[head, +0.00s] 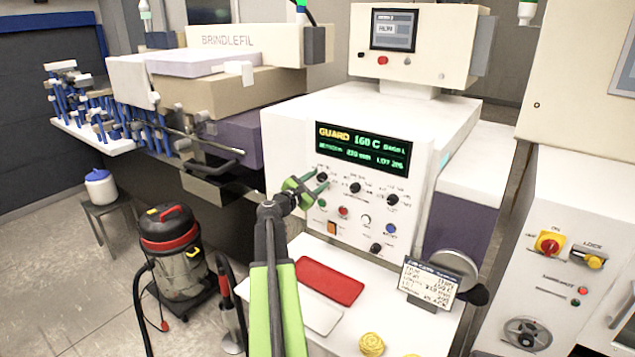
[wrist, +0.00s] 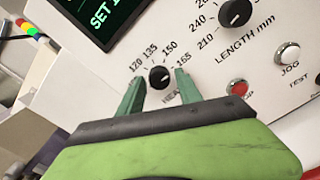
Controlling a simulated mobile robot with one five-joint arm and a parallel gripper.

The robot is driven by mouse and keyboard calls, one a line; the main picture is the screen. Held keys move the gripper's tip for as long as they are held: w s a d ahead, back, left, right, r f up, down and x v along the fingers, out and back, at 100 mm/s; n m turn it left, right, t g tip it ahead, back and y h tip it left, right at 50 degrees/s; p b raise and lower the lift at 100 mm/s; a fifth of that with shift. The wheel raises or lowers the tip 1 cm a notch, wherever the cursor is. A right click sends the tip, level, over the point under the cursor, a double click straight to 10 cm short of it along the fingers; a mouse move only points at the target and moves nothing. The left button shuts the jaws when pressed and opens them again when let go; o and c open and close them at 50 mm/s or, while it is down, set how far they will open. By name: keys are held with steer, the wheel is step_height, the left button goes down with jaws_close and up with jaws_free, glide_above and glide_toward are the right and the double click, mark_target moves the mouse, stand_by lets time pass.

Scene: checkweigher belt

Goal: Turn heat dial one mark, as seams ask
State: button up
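The heat dial (head: 322,177) is a small black knob at the upper left of the white control panel (head: 290,140). In the wrist view the dial (wrist: 159,77) has marks 120, 135, 150 and 165 around it; its pointer setting is too small to read surely. My gripper (wrist: 160,82) is open, with one green finger on each side of the dial and visible gaps between. The gripper (head: 308,188) also shows at the panel in the head view. The "HEAT" label is partly hidden.
The length dial (wrist: 235,13) and red button (wrist: 238,87) lie to the right of the heat dial. A vacuum (head: 175,255) stands at left.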

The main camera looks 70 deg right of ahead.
steer(key=shift+o, duration=0.6)
steer(key=v, duration=1.7)
steer(key=shift+a, duration=0.2)
